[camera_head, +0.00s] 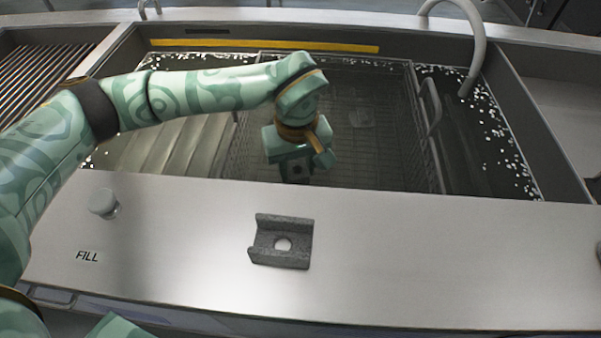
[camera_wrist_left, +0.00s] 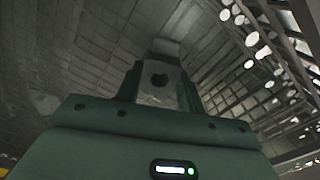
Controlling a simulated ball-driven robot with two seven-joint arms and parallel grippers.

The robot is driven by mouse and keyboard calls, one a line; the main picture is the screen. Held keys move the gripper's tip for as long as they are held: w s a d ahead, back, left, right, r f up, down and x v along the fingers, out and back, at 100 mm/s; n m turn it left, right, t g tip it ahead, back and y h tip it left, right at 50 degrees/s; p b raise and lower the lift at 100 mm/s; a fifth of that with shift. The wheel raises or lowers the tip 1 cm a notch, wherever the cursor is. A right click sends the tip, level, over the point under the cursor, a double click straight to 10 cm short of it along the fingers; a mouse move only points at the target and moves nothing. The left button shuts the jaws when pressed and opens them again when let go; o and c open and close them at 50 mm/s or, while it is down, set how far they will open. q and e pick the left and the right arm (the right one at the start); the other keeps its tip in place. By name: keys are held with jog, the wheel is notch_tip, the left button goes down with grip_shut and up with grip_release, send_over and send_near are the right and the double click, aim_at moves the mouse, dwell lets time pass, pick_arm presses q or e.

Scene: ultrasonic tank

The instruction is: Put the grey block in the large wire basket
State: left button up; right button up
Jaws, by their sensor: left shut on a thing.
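My left gripper (camera_head: 296,170) points down over the large wire basket (camera_head: 385,135), inside its outline. In the left wrist view my left gripper (camera_wrist_left: 158,92) is shut on a grey block (camera_wrist_left: 160,78) with a dark round hole in its face. In the head view the block is mostly hidden by the gripper. The basket's mesh fills the wrist view behind the block. I cannot tell whether the block touches the mesh. My right gripper is not in view.
The basket hangs in the liquid-filled tank, with a handle (camera_head: 432,105) at its right. A dark grey U-shaped piece (camera_head: 292,260) with a hole lies on the steel front ledge (camera_head: 400,270). A knob (camera_head: 103,203) is at left. A curved pipe (camera_head: 478,50) stands at back right.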

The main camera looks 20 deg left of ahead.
aim_at(298, 170)
pick_arm(q)
notch_tip(298, 170, down, 3)
jog(key=shift+b, duration=0.5)
jog(key=shift+r, duration=0.2)
jog(key=o, duration=1)
jog(key=shift+f, duration=0.1)
jog(key=shift+o, duration=0.2)
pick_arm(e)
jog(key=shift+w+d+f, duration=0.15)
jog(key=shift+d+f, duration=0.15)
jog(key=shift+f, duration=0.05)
pick_arm(q)
notch_tip(298, 170, up, 12)
jog(key=p, duration=0.5)
jog(key=shift+p, duration=0.4)
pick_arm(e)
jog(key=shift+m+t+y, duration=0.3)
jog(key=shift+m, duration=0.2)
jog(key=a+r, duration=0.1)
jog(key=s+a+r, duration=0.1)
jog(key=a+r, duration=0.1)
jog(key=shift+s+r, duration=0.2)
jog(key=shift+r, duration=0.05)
